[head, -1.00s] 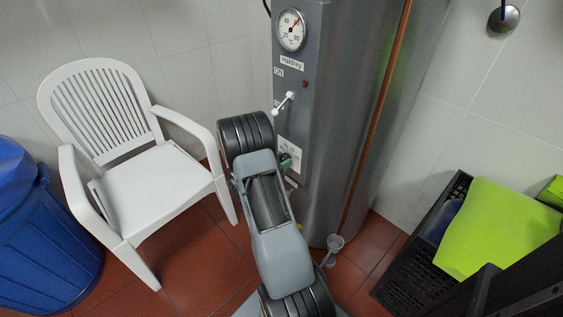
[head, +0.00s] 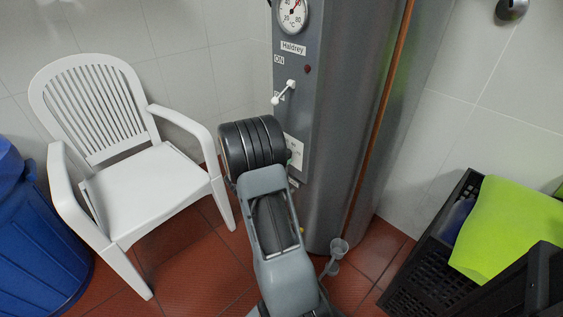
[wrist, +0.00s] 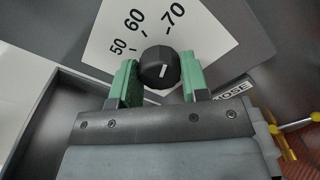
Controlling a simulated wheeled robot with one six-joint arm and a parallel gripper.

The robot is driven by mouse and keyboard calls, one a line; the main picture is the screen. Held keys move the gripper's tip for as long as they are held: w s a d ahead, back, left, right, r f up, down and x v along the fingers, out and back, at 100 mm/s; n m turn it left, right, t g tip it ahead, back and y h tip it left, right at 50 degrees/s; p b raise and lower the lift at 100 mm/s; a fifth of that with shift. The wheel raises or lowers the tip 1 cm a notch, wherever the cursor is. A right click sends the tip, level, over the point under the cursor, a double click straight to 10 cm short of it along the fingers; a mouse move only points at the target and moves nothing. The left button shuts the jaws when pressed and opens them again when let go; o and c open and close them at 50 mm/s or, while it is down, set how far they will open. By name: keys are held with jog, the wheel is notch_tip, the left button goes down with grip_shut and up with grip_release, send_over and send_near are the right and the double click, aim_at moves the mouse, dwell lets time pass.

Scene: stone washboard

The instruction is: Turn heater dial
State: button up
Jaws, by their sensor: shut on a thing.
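The heater (head: 345,120) is a tall grey cylinder with a flat front panel. Its black dial (wrist: 158,70) sits on a white scale plate (wrist: 105,40) marked 50, 60 and 70 in the wrist view. The white line on the dial points up, toward the gap between 60 and 70. My gripper (wrist: 160,78) has a green finger on each side of the dial and is shut on it. In the head view my arm hides the dial, and only a little green of the gripper shows beside the scale plate (head: 296,150).
A white lever (head: 284,92) and a round gauge (head: 292,15) are higher on the panel. A white plastic chair (head: 140,175) stands left, beside a blue bin (head: 35,240). A black crate (head: 425,262) with a lime-green item (head: 510,225) is at the right.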

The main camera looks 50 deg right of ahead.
jog(key=shift+r+m, duration=0.1)
jog(key=shift+m, duration=0.3)
jog(key=shift+d, duration=0.1)
jog(key=o, duration=0.9)
jog(key=shift+a, duration=0.2)
jog(key=a, duration=0.4)
jog(key=a+p, duration=0.1)
jog(key=a, duration=0.4)
jog(key=w+a+p, duration=0.1)
jog(key=a, duration=0.3)
jog(key=shift+a, duration=0.25)
